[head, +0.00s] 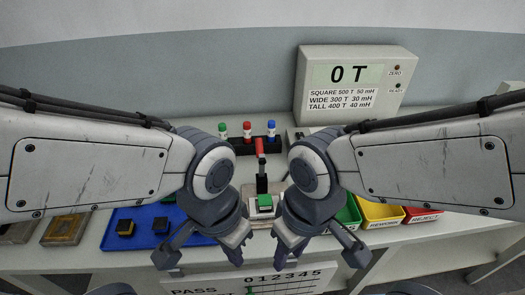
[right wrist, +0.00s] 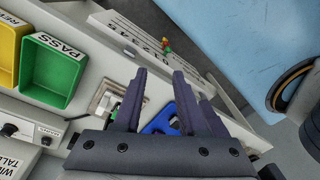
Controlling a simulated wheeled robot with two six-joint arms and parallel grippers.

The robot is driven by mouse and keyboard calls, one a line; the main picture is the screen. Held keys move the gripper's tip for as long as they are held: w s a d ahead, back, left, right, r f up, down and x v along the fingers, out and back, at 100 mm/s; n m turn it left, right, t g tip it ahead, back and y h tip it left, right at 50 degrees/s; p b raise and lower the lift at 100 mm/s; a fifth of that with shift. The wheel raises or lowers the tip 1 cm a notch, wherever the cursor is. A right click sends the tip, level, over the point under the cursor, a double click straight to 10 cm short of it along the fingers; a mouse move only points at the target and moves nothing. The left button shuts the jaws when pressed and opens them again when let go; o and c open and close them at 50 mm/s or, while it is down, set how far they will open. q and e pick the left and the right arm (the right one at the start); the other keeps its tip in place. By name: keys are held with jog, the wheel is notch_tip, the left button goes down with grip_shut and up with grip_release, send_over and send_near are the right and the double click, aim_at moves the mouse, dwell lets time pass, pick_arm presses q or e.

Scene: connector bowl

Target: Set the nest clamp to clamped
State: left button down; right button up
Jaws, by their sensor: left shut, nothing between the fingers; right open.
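The nest clamp (head: 261,168) stands upright on the bench in the middle of the head view, between my two wrists. Its red handle points up and its dark body is behind the nest. A part with a green top (head: 265,201) sits in the pale nest (head: 249,190) in front of it. My left gripper (head: 234,250) is shut and empty, in front and to the left of the nest. My right gripper (head: 290,248) is open and empty, in front and to the right. Its two fingers (right wrist: 160,95) are spread in the right wrist view, with nothing held between them.
A rack of green, red and blue capped pieces (head: 247,131) stands behind the clamp. A blue tray (head: 196,239) is at left. Green, yellow (head: 379,211) and red bins (head: 423,213) are at right. A meter box (head: 354,120) stands behind. A numbered panel (head: 220,283) is in front.

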jog(key=shift+w+d+f, duration=0.2)
jog(key=shift+w+f, duration=0.05)
jog(key=shift+w, duration=0.25)
grip_shut()
jog(key=w+d+f+m, duration=0.2)
jog(key=w+d+m, duration=0.1)
jog(key=w, duration=0.1)
jog(key=w+d+f+m+t+b, duration=0.1)
jog(key=w+d+f+m, duration=0.1)
jog(key=w+d+m, duration=0.1)
jog(key=w+d+f+m, duration=0.2)
jog(key=w+d+m, duration=0.1)
jog(key=w, duration=0.3)
jog(key=shift+w+d+f+t, duration=0.25)
jog(key=shift+w+d+t, duration=0.15)
jog(key=shift+d, duration=0.3)
jog(key=w+a+r+m+t+y, duration=0.1)
jog(key=w+a+r+m+y, duration=0.1)
jog(key=w+m, duration=0.4)
jog(key=w+a+r+m+t+y, duration=0.2)
jog(key=w+a+m+y, duration=0.2)
jog(key=w, duration=0.8)
jog(key=m+y, duration=0.2)
jog(key=shift+a+r+m, duration=0.15)
jog(key=shift+a+m, duration=0.15)
